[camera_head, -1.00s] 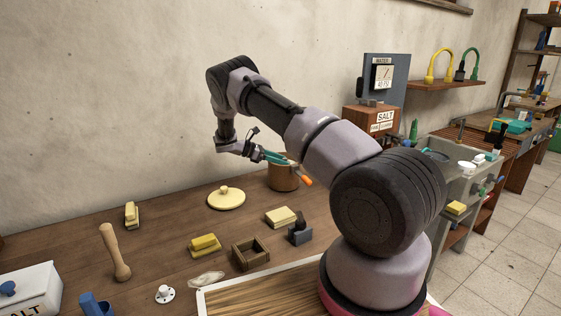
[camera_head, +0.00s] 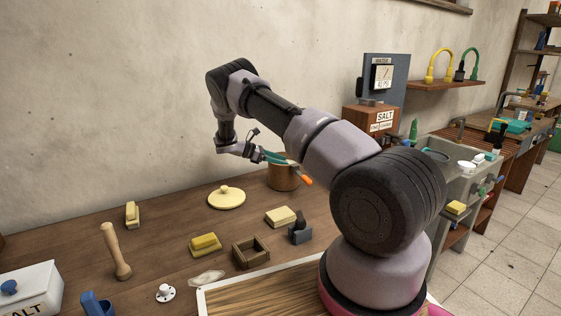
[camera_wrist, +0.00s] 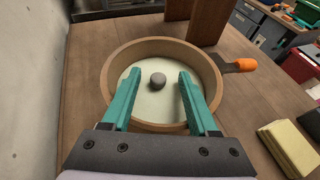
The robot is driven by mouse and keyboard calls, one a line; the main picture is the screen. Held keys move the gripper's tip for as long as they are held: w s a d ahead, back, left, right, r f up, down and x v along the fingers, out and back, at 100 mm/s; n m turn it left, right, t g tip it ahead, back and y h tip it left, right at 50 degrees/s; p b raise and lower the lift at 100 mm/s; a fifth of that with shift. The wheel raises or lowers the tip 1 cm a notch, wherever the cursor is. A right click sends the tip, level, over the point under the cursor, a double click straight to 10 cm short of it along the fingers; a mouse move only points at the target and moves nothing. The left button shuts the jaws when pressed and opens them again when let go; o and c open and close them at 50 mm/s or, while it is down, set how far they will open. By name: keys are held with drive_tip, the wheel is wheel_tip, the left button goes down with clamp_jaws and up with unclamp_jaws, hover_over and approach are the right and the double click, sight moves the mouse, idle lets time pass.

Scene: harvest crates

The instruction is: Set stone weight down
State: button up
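The stone weight (camera_wrist: 157,80) is a small grey rounded stone. In the wrist view it lies on a pale round surface (camera_wrist: 150,106) inside a brown round crock (camera_wrist: 113,77). The crock also stands at the back of the table in the head view (camera_head: 284,180), where its inside is hidden. My gripper (camera_wrist: 158,77) has two teal fingers, spread apart over the crock, one on each side of the stone with a clear gap to both. My gripper also shows above the crock in the head view (camera_head: 275,158).
An orange-ended handle (camera_wrist: 246,65) projects at the crock's right side. A yellow lid (camera_head: 227,200), a sponge-like block (camera_head: 281,217) and a small wooden box (camera_head: 251,254) stand on the table (camera_head: 165,235). The wall (camera_wrist: 28,90) is close at the left.

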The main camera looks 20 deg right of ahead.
drive_tip(key=shift+s+a+f, duration=0.1)
drive_tip(key=shift+s+f, duration=0.3)
drive_tip(key=shift+f, duration=0.25)
drive_tip(key=shift+r, duration=0.2)
drive_tip(key=w+d+r+v, duration=0.1)
drive_tip(key=v, duration=1.1)
drive_tip(key=s+d+r+m+t+y, duration=0.15)
drive_tip(key=s+r+m+y, duration=0.35)
drive_tip(key=s+r, duration=0.5)
drive_tip(key=s+d+r+m+y, duration=0.2)
drive_tip(key=s+r+m+y, duration=0.25)
drive_tip(key=r, duration=0.85)
drive_tip(key=s+a+r+m+t+y, duration=0.1)
drive_tip(key=s+r+m+t+y, duration=0.1)
drive_tip(key=s, duration=0.7)
drive_tip(key=s+a+r+m+t+y, duration=0.2)
drive_tip(key=s+r+m+t, duration=0.1)
drive_tip(key=s, duration=0.6)
drive_tip(key=s+a+r+m+t+y, duration=0.2)
drive_tip(key=s+m, duration=0.3)
drive_tip(key=s, duration=0.5)
drive_tip(key=shift+r+t, duration=0.55)
drive_tip(key=shift+r, duration=0.35)
